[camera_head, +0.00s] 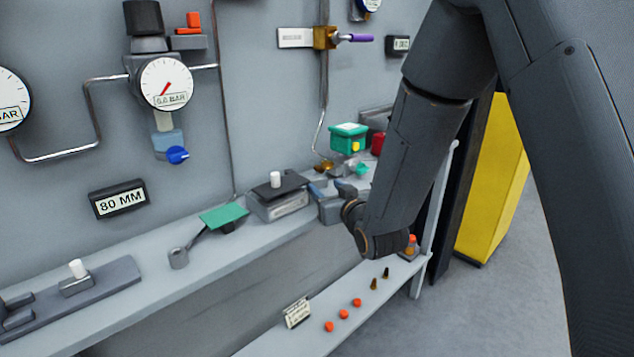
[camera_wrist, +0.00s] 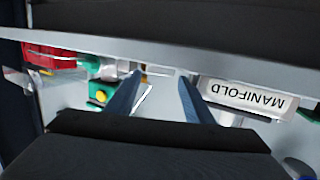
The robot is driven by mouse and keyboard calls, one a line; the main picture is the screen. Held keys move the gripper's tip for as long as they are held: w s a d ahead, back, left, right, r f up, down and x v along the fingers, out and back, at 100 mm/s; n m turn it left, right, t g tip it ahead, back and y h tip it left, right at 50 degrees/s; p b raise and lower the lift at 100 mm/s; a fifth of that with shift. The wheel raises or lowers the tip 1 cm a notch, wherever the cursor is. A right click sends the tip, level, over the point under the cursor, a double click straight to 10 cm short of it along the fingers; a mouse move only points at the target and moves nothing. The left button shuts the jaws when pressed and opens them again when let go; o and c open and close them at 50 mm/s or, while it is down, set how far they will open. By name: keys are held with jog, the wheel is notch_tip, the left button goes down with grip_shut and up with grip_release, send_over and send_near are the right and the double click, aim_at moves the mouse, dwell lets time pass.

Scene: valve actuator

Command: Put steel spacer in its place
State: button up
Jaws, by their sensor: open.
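My gripper (camera_head: 330,196) is over the bench shelf at the middle right of the head view, partly hidden behind my own arm. In the wrist view my gripper (camera_wrist: 158,92) shows two blue fingers, apart, with nothing held between them. A small brass-coloured part and a pale, thin-edged part show near the left finger; I cannot tell whether either is the steel spacer. A short grey cylinder (camera_head: 178,258) sits on the shelf at left, beside a green plate (camera_head: 224,216); I cannot tell whether it is the spacer. No spacer or seat is clearly identifiable.
A block labelled MANIFOLD (camera_wrist: 246,96) lies right of the fingers in the wrist view. A green box (camera_head: 348,137) and a red part (camera_head: 378,143) stand behind the gripper. Several small orange and dark parts sit on the lower shelf (camera_head: 312,340). A yellow cabinet (camera_head: 492,185) stands right.

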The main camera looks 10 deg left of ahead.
aim_at(318, 181)
jog(key=shift+p+x, duration=0.7)
jog(key=shift+x, duration=2.15)
jog(key=c, duration=1)
jog(key=shift+r, duration=0.1)
jog(key=shift+c, duration=0.3)
jog(key=f+v, duration=0.3)
jog(key=v, duration=1.5)
jog(key=w+d+f+m+t+h, duration=0.1)
jog(key=w+d+f+m+h, duration=0.2)
jog(key=d+f, duration=0.75)
jog(key=w+d+f+m+t+h, duration=0.1)
jog(key=d+f+m+h, duration=0.3)
jog(key=d+f, duration=0.65)
jog(key=s+d+r+n+h, duration=0.1)
jog(key=s+r, duration=0.3)
jog(key=s, duration=0.1)
jog(key=shift+d, duration=0.2)
